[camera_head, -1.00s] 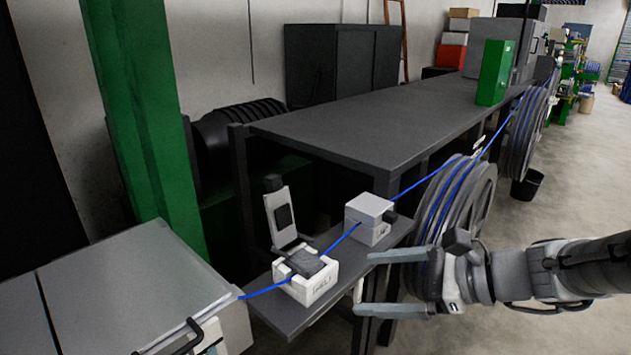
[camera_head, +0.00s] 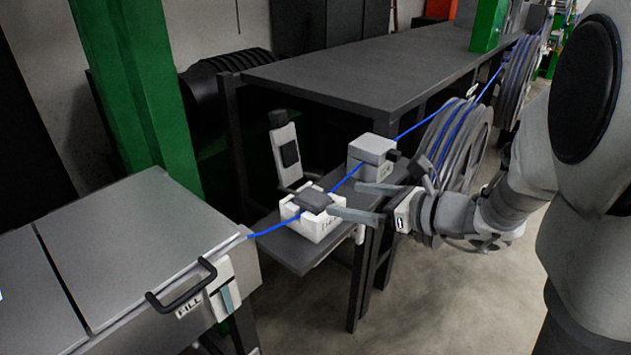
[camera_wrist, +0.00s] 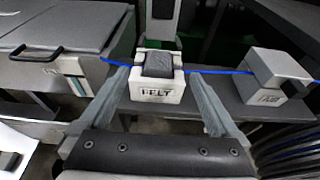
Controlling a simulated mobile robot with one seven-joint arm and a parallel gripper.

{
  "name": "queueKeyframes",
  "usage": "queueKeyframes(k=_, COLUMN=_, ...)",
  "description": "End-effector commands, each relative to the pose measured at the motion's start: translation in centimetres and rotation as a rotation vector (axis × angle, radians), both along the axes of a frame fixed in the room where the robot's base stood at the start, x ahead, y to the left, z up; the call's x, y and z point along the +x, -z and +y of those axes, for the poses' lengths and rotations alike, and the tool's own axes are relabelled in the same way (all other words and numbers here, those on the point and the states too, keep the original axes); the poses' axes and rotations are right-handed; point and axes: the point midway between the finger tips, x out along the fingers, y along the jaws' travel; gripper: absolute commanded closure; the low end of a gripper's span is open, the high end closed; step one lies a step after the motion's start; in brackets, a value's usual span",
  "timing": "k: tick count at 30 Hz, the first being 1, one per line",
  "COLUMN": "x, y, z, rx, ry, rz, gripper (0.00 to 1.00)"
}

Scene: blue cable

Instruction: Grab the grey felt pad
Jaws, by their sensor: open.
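The grey felt pad (camera_head: 312,198) lies on top of a white block marked FELT (camera_head: 318,226), on a narrow dark shelf. The blue cable (camera_head: 276,229) runs through at the pad. In the wrist view the pad (camera_wrist: 159,64) sits on the white block (camera_wrist: 157,93), ahead of my gripper and between the lines of its fingers. My gripper (camera_head: 366,202) is open and empty, just right of the block in the head view. In the wrist view its fingers (camera_wrist: 165,95) spread to either side of the block. Whether a finger touches the block I cannot tell.
An upright grey lid with a dark patch (camera_head: 287,152) stands behind the block. A grey box (camera_head: 371,149) sits right of it on the shelf (camera_head: 295,259). A grey cabinet with a black handle (camera_head: 184,285) is at left. Cable reels (camera_head: 452,150) stand at right.

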Motion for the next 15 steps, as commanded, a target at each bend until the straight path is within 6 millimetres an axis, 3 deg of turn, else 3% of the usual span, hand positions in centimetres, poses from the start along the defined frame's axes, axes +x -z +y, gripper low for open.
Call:
queueKeyframes(k=3, x=1.1, y=0.7, z=1.5, rx=-0.001, ry=-0.004, rz=0.001, gripper=0.03)
queueKeyframes(k=10, x=1.9, y=1.2, z=2.6, rx=-0.001, ry=-0.001, rz=0.000, gripper=0.03)
queueKeyframes(k=15, x=3.0, y=2.7, z=4.1, rx=-0.002, ry=-0.004, rz=0.003, gripper=0.03)
